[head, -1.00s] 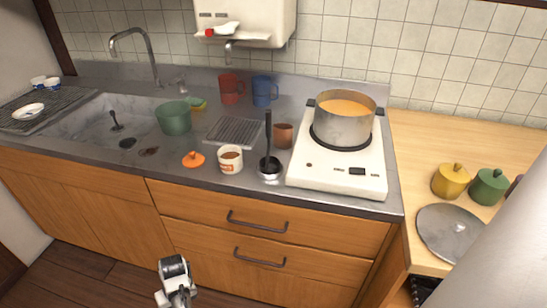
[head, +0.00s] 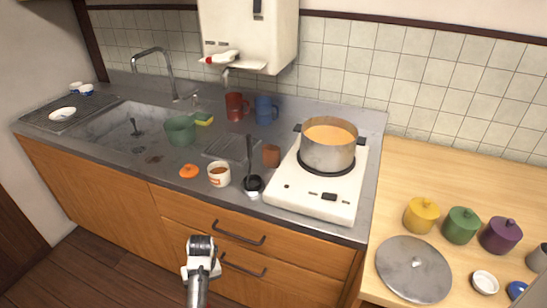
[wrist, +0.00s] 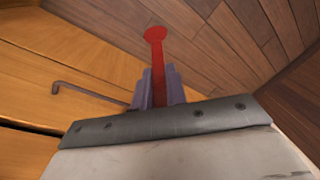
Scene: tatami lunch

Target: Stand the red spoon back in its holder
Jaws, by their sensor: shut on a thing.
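The red spoon (wrist: 155,38) is between the two fingers of my gripper (wrist: 159,88), which is shut on it. In the head view, my gripper (head: 200,245) is in front of the drawers, below the counter's front edge. I cannot tell which vessel is the spoon's holder. A small brown cup (head: 271,156) stands empty-looking left of the stove, and a black ladle (head: 249,155) stands in a small pot (head: 252,193) near the front edge.
A pot of orange soup (head: 328,152) stands on the white stove (head: 318,190). A white tub (head: 219,178) and an orange lid (head: 189,171) are near the counter's front. Drawer handles (head: 239,235) stick out beside my gripper. A round lid (head: 412,270) lies on the wooden counter at right.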

